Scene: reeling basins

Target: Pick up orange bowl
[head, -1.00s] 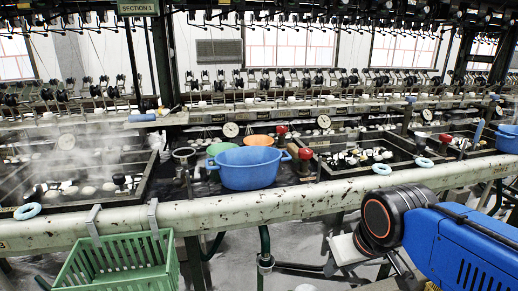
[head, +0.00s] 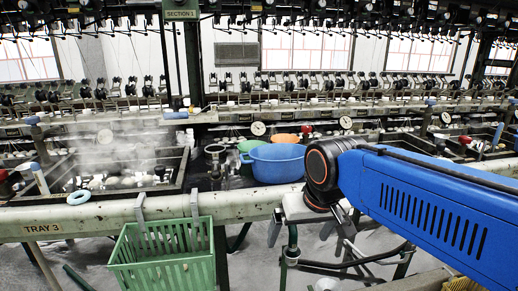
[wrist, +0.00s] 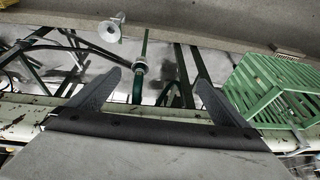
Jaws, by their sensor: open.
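The orange bowl (head: 285,138) is at the back of the basin ledge in the head view, mostly hidden behind the blue bowl (head: 277,165); only its upper rim area shows. A green bowl (head: 246,150) sits to its left, also partly covered by the blue bowl. My gripper (wrist: 155,88) is open and empty in the wrist view, its two dark fingers wide apart over the pipe beam and the floor frame. No bowl is in the wrist view. In the head view my arm stands just right of the blue bowl, and the gripper's fingers cannot be made out.
A green basket (head: 165,262) hangs on the front of the long pipe beam (head: 100,215); it also shows at the right of the wrist view (wrist: 275,90). A steaming basin (head: 110,175) lies left of the bowls. A valve (head: 215,150) stands beside the green bowl.

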